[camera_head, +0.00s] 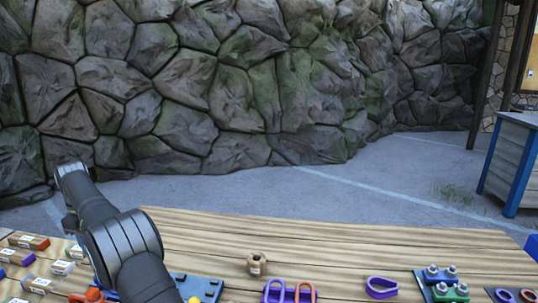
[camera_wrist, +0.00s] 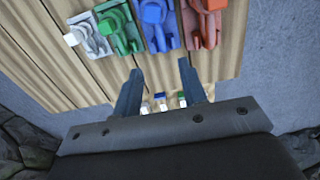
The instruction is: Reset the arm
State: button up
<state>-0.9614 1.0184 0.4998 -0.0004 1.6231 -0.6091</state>
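My arm (camera_head: 122,240) reaches over the left part of the wooden table in the head view. My gripper cannot be made out there. In the wrist view my gripper (camera_wrist: 160,68) has its two dark fingers spread apart. Nothing shows between the fingertips except bare wood. White, green, blue (camera_wrist: 158,30) and red (camera_wrist: 203,25) clamp-like pieces stand in a row beyond the fingertips, at the top of the picture. Several small blocks (camera_wrist: 161,103) show between the finger bases, partly hidden by the gripper body.
The wooden table (camera_head: 350,240) holds a brown spool-like piece (camera_head: 257,264), a purple loop (camera_head: 381,287), a purple-and-orange piece (camera_head: 289,291) and a bolted plate (camera_head: 441,280). Small blocks (camera_head: 30,241) lie at the left. The table's back middle is clear. A stone wall (camera_head: 240,85) stands behind.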

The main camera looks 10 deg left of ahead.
notch_tip(320, 180, down, 12)
jog(key=shift+f, duration=0.2)
jog(key=shift+r, duration=0.1)
dwell(0.3)
notch_tip(320, 180, up, 17)
notch_tip(320, 180, down, 17)
jog(key=shift+f, duration=0.15)
notch_tip(320, 180, up, 7)
jog(key=shift+f, duration=0.1)
jog(key=d, duration=0.1)
jog(key=w+d, duration=0.1)
jog(key=d, duration=0.1)
jog(key=shift+w+r, duration=0.25)
jog(key=shift+r, duration=0.05)
jog(key=shift+w+d, duration=0.25)
jog(key=shift+d, duration=0.25)
